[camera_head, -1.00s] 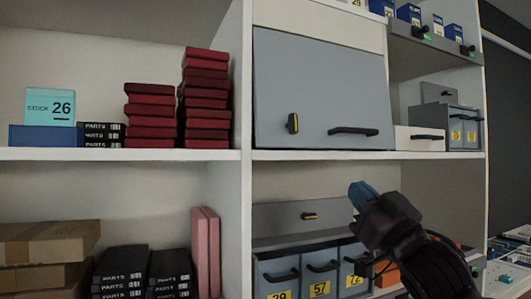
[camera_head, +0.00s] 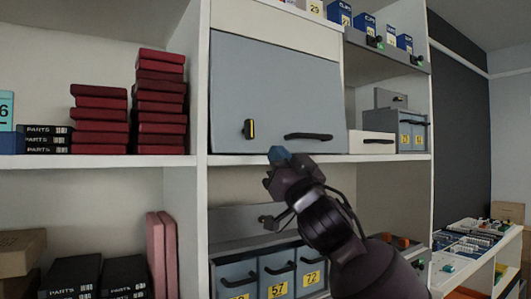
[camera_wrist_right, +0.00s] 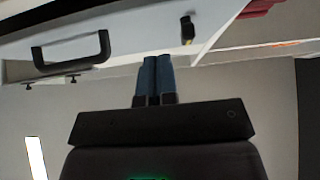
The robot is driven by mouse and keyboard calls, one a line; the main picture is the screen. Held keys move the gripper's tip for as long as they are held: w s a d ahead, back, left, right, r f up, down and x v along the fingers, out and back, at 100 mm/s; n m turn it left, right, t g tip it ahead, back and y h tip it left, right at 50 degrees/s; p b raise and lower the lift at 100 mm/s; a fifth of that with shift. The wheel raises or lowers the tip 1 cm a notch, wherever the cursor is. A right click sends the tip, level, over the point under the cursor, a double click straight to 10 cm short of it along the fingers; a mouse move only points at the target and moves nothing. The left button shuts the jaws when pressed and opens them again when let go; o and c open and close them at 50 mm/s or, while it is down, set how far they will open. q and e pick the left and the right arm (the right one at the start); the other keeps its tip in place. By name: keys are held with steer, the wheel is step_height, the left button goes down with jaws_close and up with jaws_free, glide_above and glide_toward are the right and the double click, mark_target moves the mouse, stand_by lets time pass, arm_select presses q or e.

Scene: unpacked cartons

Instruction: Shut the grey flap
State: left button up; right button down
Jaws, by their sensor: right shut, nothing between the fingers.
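The grey flap (camera_head: 275,95) is the large panel on the upper shelf, below a white strip. It has a black bar handle (camera_head: 308,136) and a black-and-yellow latch (camera_head: 249,129) near its lower edge. It hangs almost upright; I cannot tell how far its lower edge stands out. My right gripper (camera_head: 278,156), with blue fingers, is shut and empty at the flap's lower edge, between latch and handle. In the right wrist view the shut fingers (camera_wrist_right: 157,80) point at the flap (camera_wrist_right: 130,35); contact is unclear. My left gripper is out of view.
Grey bins with yellow labels (camera_head: 277,285) stand on the shelf below. A white drawer (camera_head: 371,142) and small grey bins (camera_head: 411,136) are right of the flap. Stacked dark red boxes (camera_head: 160,100) stand left of the white upright (camera_head: 202,110).

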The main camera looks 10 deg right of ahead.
mark_target(259, 146)
steer(key=w, duration=0.1)
steer(key=w+a, duration=0.1)
steer(key=w, duration=0.1)
steer(key=shift+w+a+r, duration=0.15)
steer(key=shift+r, duration=0.05)
steer(key=shift+w+a+f, duration=0.1)
steer(key=shift+w+a, duration=0.05)
steer(key=shift+w, duration=0.35)
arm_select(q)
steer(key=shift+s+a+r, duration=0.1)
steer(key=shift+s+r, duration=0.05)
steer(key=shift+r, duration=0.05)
arm_select(e)
steer(key=shift+w, duration=0.1)
steer(key=shift+w+a+f+b, duration=0.3)
steer(key=shift+w+b, duration=0.25)
steer(key=shift+b, duration=0.2)
steer(key=shift+w+a+t+b, duration=0.1)
steer(key=shift+w+t+b, duration=0.3)
steer(key=shift+w, duration=0.05)
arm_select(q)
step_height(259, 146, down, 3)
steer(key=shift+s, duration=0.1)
arm_select(e)
steer(key=shift+r, duration=0.1)
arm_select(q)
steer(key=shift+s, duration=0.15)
arm_select(e)
steer(key=shift+s, duration=0.1)
